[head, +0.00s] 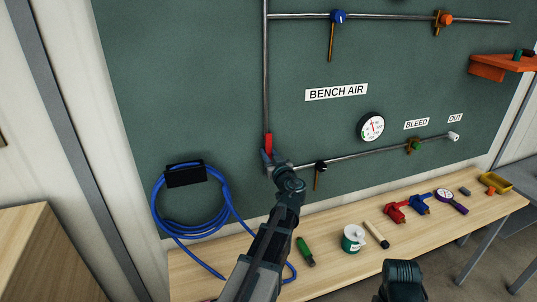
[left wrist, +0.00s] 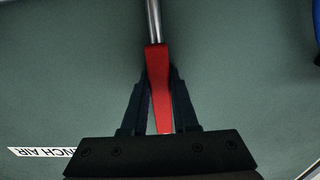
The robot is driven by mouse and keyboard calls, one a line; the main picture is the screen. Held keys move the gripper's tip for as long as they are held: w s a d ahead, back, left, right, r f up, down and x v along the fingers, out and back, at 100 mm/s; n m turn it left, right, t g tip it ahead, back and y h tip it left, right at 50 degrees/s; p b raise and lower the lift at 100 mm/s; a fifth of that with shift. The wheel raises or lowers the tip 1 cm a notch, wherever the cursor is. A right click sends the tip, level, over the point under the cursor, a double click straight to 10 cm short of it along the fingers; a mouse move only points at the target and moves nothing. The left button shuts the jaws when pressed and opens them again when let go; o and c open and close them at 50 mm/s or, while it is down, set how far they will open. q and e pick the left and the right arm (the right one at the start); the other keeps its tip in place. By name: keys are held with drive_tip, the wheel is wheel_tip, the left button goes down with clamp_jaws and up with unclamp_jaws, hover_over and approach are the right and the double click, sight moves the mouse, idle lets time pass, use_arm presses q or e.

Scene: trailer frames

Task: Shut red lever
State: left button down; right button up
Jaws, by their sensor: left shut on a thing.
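The red lever (head: 268,141) is on the vertical pipe at the left of the green panel, its handle pointing up along the pipe. It also shows in the left wrist view (left wrist: 158,85), lying between the two dark fingers. My left gripper (head: 267,155) is shut on the red lever; in the left wrist view its fingers (left wrist: 159,110) are on either side of it. The valve body under the lever is hidden by my gripper. A dark part of my right arm (head: 402,280) shows at the bottom of the head view; its fingers cannot be made out.
A blue hose coil (head: 160,205) hangs left of the lever. A black-handled valve (head: 320,167) sits close by on the lower pipe. A gauge (head: 371,126) and the BENCH AIR label (head: 336,92) are to the right. The workbench (head: 340,275) below holds several tools.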

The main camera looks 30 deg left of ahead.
sight(251, 138)
idle(0.4)
use_arm(q)
drive_tip(key=s+m, duration=0.1)
drive_tip(key=m, duration=0.1)
drive_tip(key=a+r+m+p, duration=0.1)
drive_tip(key=m, duration=0.2)
drive_tip(key=s+a+m, duration=0.1)
drive_tip(key=m, duration=0.2)
drive_tip(key=shift+s+a+r, duration=0.1)
drive_tip(key=shift+s+r, duration=0.15)
drive_tip(key=shift+s, duration=0.05)
drive_tip(key=m, duration=0.2)
drive_tip(key=r+m+p, duration=0.1)
drive_tip(key=m, duration=0.1)
drive_tip(key=s+a+r+m+p, duration=0.1)
drive_tip(key=shift+m, duration=0.4)
drive_tip(key=shift+s+r+m+p, duration=0.1)
drive_tip(key=shift+r+m+p, duration=0.35)
drive_tip(key=shift+m, duration=0.6)
drive_tip(key=shift+r+m+p, duration=0.3)
drive_tip(key=shift+m+p, duration=0.25)
drive_tip(key=shift+m, duration=0.5)
drive_tip(key=c, duration=0.7)
unclamp_jaws()
